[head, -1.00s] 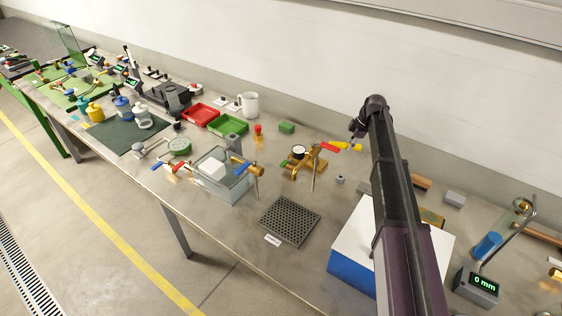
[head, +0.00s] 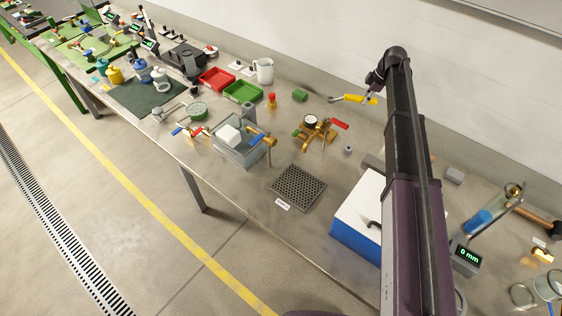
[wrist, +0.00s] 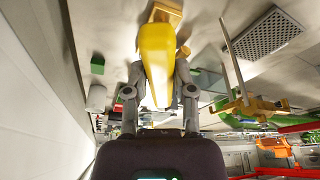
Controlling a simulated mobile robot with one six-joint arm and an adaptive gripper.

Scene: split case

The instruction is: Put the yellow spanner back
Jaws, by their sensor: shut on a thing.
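The yellow spanner (head: 357,98) is in my gripper (head: 374,88), at the back of the bench near the wall in the head view. Its silver ring end points left. In the wrist view the yellow handle (wrist: 156,58) runs between the two fingers of my gripper (wrist: 158,95), which are shut on it. The spanner looks raised above the bench. Part of its handle end is hidden by the gripper in the head view, and its far end is hard to make out in the wrist view.
A brass fixture with a dial (head: 311,121) and red lever stands left of and below the spanner. A green block (head: 300,95) lies nearby. A perforated plate (head: 298,187), a blue-and-white box (head: 357,238) and a clear bin (head: 240,155) stand nearer the front edge.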

